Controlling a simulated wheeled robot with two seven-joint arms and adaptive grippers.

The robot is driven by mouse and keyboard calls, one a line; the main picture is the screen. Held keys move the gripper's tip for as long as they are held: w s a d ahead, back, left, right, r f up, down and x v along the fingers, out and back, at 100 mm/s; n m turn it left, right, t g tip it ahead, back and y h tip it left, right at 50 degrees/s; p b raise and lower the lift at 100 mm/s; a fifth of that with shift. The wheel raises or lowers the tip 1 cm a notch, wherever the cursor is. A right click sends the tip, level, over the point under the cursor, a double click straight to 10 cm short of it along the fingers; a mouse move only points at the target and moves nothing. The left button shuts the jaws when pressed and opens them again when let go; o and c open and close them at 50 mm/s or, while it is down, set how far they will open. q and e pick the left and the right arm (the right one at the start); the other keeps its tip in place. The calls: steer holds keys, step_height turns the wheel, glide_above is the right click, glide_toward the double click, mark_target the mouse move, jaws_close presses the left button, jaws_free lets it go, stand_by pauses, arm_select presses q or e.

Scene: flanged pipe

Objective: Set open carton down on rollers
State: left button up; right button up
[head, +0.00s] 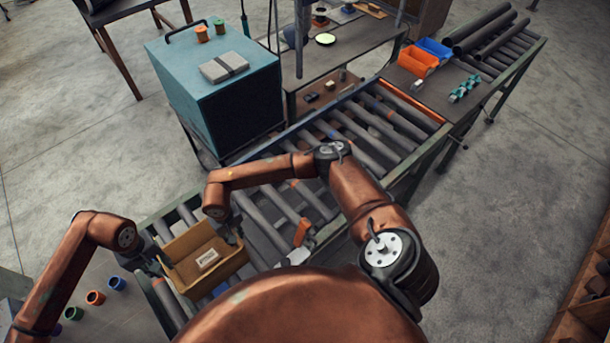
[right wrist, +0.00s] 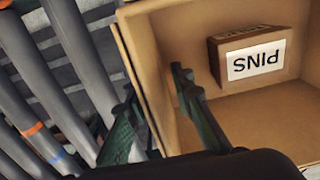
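The open carton (head: 208,282) is a brown cardboard box over the near left end of the roller conveyor. It looks level and seems to sit on the rollers, though its underside is hidden. A small box labelled PINS (right wrist: 252,62) lies inside it; it also shows in the head view (head: 207,259). My left gripper (head: 158,265) is at the carton's left wall; its finger gap is too small to judge. My right gripper (right wrist: 155,82) straddles the opposite wall, one finger inside and one outside, with a gap between the inner finger and the wall.
Rollers (head: 375,150) run to the back right. A teal cabinet (head: 218,95) stands behind them. An orange-handled tool (head: 302,232) lies right of the carton. Orange (head: 418,60) and blue (head: 433,50) bins stand at the back.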

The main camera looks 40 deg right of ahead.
step_height(320, 180, up, 10)
steer(key=shift+w+f, duration=0.15)
stand_by(0.6)
